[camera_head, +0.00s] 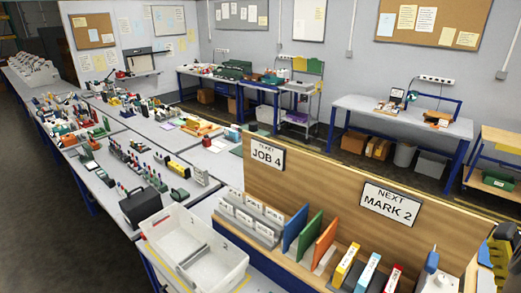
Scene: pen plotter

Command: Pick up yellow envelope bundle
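A yellow block with a white label (345,267) stands at the bottom of the head view, on the shelf in front of the wooden panel. It looks like the yellow envelope bundle, though it is too small to be sure. A similar blue block (368,272) and a red one (393,279) stand to its right, apart from it.
The wooden panel (330,185) with signs "JOB 4" and "NEXT MARK 2" rises behind the shelf. Blue, green and orange dividers (325,241) and grey labelled slots (250,218) are to the left. A white divided bin (225,272) stands further left. Cluttered benches lie beyond.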

